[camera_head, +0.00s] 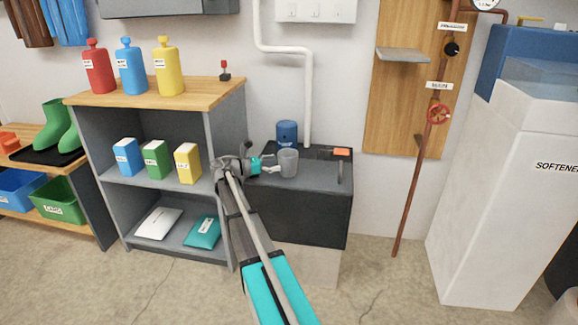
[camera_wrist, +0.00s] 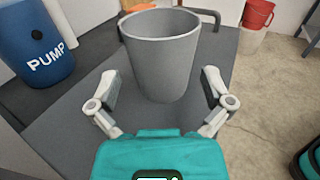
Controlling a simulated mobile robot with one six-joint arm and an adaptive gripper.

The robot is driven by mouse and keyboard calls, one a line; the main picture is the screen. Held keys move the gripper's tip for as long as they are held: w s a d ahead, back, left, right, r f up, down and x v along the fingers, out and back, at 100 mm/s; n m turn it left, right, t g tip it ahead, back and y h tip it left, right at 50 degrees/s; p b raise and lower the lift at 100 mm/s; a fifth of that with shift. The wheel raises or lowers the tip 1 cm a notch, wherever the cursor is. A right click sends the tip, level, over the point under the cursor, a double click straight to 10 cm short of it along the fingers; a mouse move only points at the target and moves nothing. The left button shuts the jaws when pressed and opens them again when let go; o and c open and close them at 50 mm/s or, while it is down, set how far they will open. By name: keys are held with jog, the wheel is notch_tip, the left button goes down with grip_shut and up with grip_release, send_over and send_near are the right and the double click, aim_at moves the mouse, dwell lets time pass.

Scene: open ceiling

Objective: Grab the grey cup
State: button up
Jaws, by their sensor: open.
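The grey cup (camera_head: 288,162) stands upright on top of the dark cabinet (camera_head: 300,213) in the head view. In the wrist view the grey cup (camera_wrist: 161,58) is large and straight ahead, with its open rim up. My gripper (camera_head: 273,165) is just left of the cup in the head view. In the wrist view my gripper (camera_wrist: 160,88) is open, with one finger on each side of the cup's lower part. Gaps show between the fingers and the cup wall, and the gripper holds nothing.
A blue pump canister (camera_wrist: 36,42) stands left of the cup in the wrist view, and behind it in the head view (camera_head: 287,133). An orange item (camera_head: 341,152) lies at the cabinet's back right. A shelf unit (camera_head: 227,105) with bottles and boxes stands to the left.

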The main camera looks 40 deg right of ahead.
aim_at(296, 152)
jog(key=shift+x, duration=2.3)
jog(key=shift+s+f, duration=0.1)
jog(key=c, duration=0.7)
jog(key=shift+r, duration=0.2)
notch_tip(296, 152, up, 3)
jog(key=p, duration=0.3)
jog(key=s+a+r+p, duration=0.2)
jog(key=s+r+p, duration=0.1)
jog(key=s, duration=0.1)
jog(key=s+a+r+p, duration=0.2)
jog(key=s+r+p, duration=0.1)
jog(key=s, duration=0.1)
jog(key=s+a+r+p, duration=0.3)
jog(key=s, duration=0.1)
jog(key=shift+s+r+p, duration=0.1)
jog(key=shift+r+p, duration=0.2)
jog(key=shift+p, duration=0.1)
